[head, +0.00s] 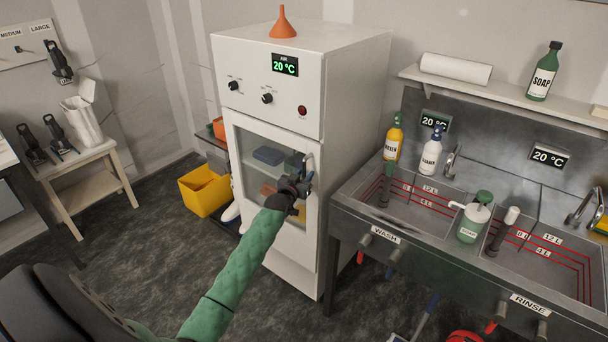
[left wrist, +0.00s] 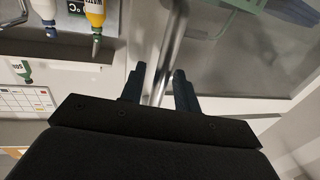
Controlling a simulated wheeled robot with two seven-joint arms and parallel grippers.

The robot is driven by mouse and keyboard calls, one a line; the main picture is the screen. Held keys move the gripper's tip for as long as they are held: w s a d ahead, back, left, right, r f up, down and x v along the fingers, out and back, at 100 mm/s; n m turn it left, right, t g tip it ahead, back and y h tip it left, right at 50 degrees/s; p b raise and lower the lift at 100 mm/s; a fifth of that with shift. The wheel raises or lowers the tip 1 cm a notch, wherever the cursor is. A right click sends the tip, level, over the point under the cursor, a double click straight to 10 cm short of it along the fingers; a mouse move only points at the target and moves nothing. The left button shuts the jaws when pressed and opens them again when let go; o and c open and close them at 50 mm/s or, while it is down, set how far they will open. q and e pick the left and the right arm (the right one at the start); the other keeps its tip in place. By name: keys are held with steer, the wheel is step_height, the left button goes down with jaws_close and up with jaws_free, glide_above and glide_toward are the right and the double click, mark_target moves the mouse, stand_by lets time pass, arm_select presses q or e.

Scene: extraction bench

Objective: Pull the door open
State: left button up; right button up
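The white cabinet's glass door (head: 246,150) is closed, with bins visible behind the pane. Its metal handle (head: 310,163) is on the door's right side, partly hidden by my left gripper (head: 298,184). In the left wrist view the handle (left wrist: 171,50) is a bare metal bar running between the two dark fingers of my left gripper (left wrist: 159,84). The fingers are apart, one on each side of the bar, with small gaps showing. My right gripper is not in view.
A sink bench (head: 345,215) stands close to the right of the cabinet, with bottles in it. A yellow bin (head: 205,190) sits on the floor left of the cabinet. An orange funnel (head: 282,25) stands on top. Floor in front is mostly clear.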

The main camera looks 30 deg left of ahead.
arm_select(q)
jaws_close()
